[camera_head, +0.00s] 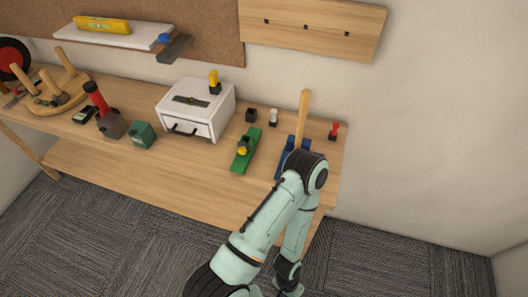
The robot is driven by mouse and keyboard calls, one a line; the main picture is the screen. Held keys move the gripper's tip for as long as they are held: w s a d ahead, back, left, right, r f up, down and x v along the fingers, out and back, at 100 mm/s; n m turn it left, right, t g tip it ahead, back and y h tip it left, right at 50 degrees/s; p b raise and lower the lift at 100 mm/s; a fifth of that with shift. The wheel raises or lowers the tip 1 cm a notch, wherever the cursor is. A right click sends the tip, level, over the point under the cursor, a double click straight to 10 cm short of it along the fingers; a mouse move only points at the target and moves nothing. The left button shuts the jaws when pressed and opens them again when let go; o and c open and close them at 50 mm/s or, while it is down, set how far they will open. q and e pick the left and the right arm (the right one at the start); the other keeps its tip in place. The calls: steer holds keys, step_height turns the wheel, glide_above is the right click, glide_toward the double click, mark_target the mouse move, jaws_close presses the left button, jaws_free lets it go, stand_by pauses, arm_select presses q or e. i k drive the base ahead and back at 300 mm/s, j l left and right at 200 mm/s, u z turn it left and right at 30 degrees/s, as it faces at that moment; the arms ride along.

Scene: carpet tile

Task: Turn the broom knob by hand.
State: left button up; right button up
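A tall pale wooden handle (303,112) stands upright near the right end of the workbench. Blue parts (284,155) show around its foot, partly hidden behind my arm. I cannot tell for certain whether this is the broom, and no separate knob on it is clear. One arm of mine, which I take as the left, rises from the bottom left of centre, with its elbow in front of the blue parts. Its forearm folds down to the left gripper (289,288) at the bottom edge, below the bench front. The fingers are too small and cut off to read. My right gripper is out of view.
The workbench (190,185) holds a white drawer box (193,125), a green plane-like tool (246,160), a small red-topped piece (335,130), and a red-handled tool (97,98). A wooden peg board (320,15) is on the wall. Carpet is open at right.

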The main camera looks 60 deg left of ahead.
mark_target(242, 150)
steer(key=k+j+z, duration=0.2)
steer(key=k+z, duration=0.3)
steer(key=k+j+z, duration=0.1)
steer(key=k+z, duration=0.2)
steer(key=z, duration=0.15)
steer(key=k+j+u, duration=0.45)
steer(key=k+j, duration=0.35)
